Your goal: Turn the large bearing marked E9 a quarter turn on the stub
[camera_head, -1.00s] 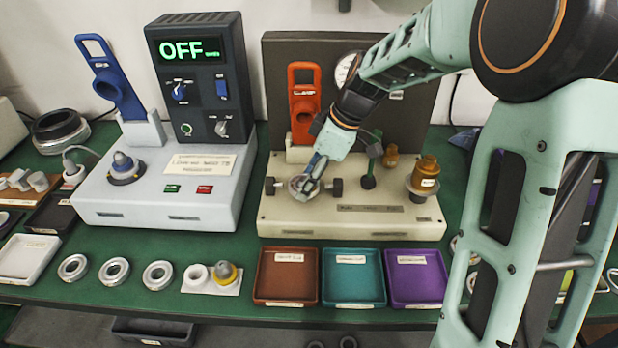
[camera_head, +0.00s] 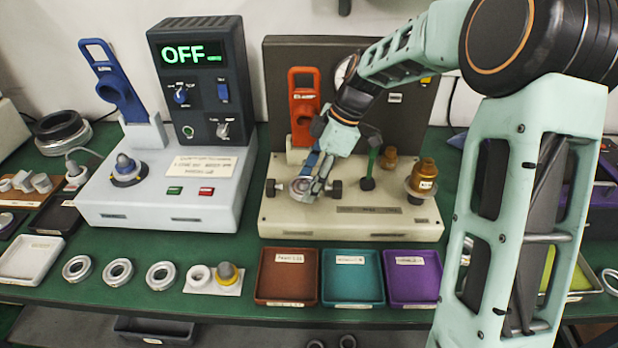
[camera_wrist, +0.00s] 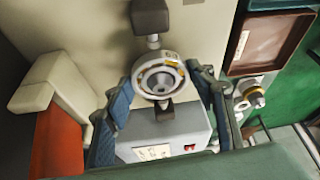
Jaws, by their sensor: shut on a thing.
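The large bearing (camera_head: 299,186) is a pale metal ring on the front of the beige fixture (camera_head: 350,222), between two dark clamp knobs. In the wrist view the bearing (camera_wrist: 158,78) shows face-on, with yellowish marks on its ring too small to read. My gripper (camera_head: 312,187) reaches down to it from the upper right. The stub is not clearly seen behind the bearing.
A dark knob (camera_head: 335,188) sits close right of the bearing. An orange-red tool (camera_head: 303,110) stands behind it, and a brass-coloured part (camera_head: 424,175) to the right. Brown (camera_head: 287,302), teal (camera_head: 352,303) and purple (camera_head: 411,303) trays lie in front. A grey tester (camera_head: 165,195) stands left.

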